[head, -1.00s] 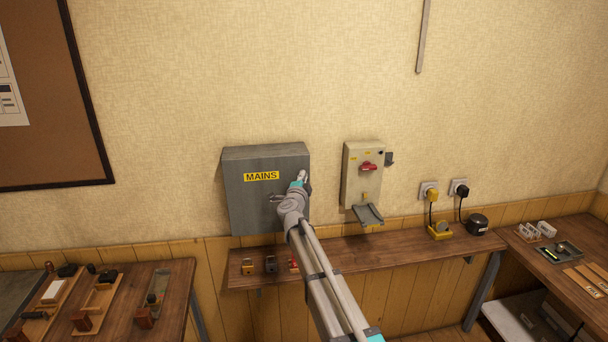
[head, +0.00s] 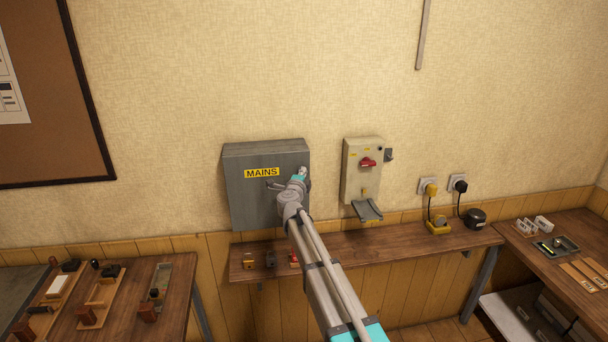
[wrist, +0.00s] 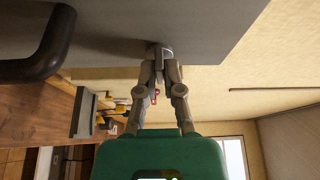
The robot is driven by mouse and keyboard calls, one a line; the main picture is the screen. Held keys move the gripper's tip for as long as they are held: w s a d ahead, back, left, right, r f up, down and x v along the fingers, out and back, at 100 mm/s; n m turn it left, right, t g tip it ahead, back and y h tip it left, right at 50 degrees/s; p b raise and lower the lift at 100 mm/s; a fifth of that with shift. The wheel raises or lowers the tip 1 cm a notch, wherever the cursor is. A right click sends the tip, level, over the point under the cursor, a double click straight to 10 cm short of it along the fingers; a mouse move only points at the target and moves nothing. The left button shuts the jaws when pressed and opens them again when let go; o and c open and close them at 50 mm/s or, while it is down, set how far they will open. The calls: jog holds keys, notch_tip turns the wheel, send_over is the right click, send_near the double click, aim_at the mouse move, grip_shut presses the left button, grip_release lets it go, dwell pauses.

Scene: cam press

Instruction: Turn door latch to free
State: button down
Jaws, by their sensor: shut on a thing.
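The grey MAINS cabinet (head: 250,205) hangs on the wall, its door shut. The door latch (wrist: 160,47) is a small grey piece near the door's edge in the wrist view. My gripper (wrist: 160,60) is shut on it, and the fingertips hide most of it. In the head view my gripper (head: 302,174) is at the cabinet's upper right side, where the latch is too small and covered to make out. How far the latch is turned cannot be told.
A dark bar handle (wrist: 45,55) stands out from the door beside my gripper. A beige switch box (head: 362,160) with a red knob (head: 368,162) hangs to the right. A wooden shelf (head: 400,246) with small padlock-like items runs below the cabinet.

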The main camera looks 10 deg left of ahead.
jog(key=c, duration=0.8)
grip_release()
jog(key=shift+d, duration=0.1)
jog(key=shift+s+a, duration=0.25)
jog(key=shift+s, duration=1.65)
jog(key=shift+s+a, duration=0.2)
jog(key=shift+s, duration=1.65)
jog(key=shift+d, duration=0.1)
